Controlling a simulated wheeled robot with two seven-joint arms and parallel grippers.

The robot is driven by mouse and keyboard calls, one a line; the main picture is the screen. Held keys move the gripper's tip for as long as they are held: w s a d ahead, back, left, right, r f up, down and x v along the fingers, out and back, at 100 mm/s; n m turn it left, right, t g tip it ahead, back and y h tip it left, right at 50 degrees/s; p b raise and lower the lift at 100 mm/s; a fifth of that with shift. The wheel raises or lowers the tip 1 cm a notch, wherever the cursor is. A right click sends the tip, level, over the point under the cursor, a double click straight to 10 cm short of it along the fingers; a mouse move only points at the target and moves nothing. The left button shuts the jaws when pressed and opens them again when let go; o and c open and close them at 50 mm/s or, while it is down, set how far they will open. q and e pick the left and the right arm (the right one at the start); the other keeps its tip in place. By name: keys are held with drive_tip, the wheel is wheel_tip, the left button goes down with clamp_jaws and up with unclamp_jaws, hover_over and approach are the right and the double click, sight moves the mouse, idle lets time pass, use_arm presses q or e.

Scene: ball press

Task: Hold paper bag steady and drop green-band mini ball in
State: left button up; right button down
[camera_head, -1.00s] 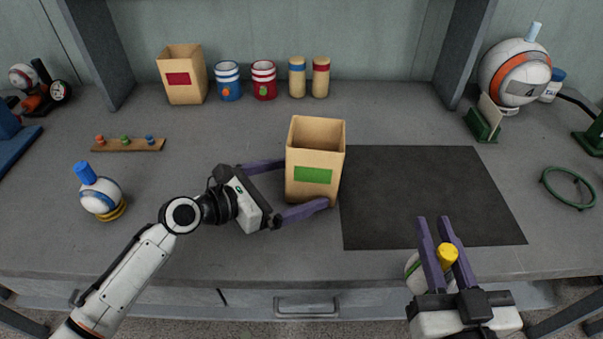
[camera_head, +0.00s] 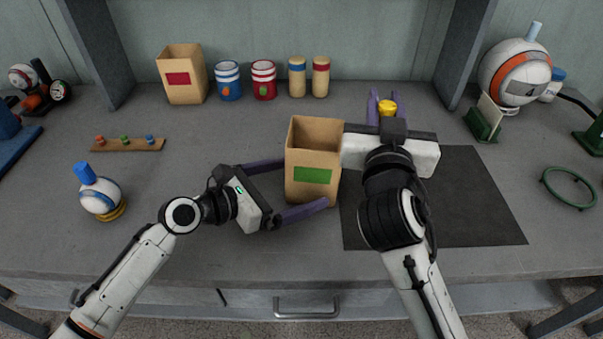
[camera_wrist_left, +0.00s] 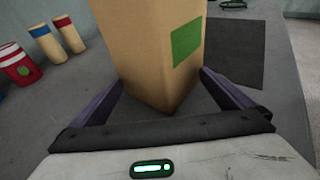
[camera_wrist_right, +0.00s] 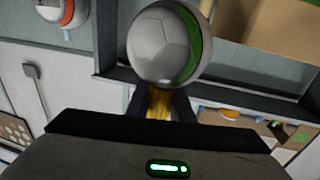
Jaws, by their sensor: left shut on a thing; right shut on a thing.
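The tan paper bag (camera_head: 306,160) with a green label stands open-topped and upright near the middle of the table. My left gripper (camera_head: 305,184) is shut on it, one finger along each side; the left wrist view shows the bag (camera_wrist_left: 150,45) between the fingers. My right gripper (camera_head: 387,97) is shut on the yellow knob (camera_head: 387,107) of the mini ball, to the right of and beyond the bag. The white ball with its green band (camera_wrist_right: 163,45) shows in the right wrist view; the head view hides it behind my gripper.
A dark mat (camera_head: 470,200) lies right of the bag. A red-label bag (camera_head: 182,78), blue tin (camera_head: 228,82), red tin (camera_head: 263,82) and two tubes stand at the back. A blue-knobbed ball (camera_head: 100,195) sits at left, a green ring (camera_head: 568,188) at right.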

drive_tip(key=w+a+r+n+y, duration=0.2)
drive_tip(key=w+a+r+y, duration=0.15)
drive_tip(key=a+r, duration=0.7)
drive_tip(key=shift+w+d+f, duration=0.1)
drive_tip(key=shift+w+f, duration=0.1)
drive_tip(key=shift+f, duration=1.2)
drive_tip(key=shift+w+d+f, duration=0.1)
drive_tip(key=shift+w+f, duration=0.05)
drive_tip(key=shift+f, duration=1.2)
drive_tip(key=c, duration=1.5)
unclamp_jaws()
drive_tip(key=shift+s, duration=0.1)
drive_tip(key=s, duration=0.7)
drive_tip(key=shift+s+a, duration=0.1)
drive_tip(key=shift+s, duration=0.15)
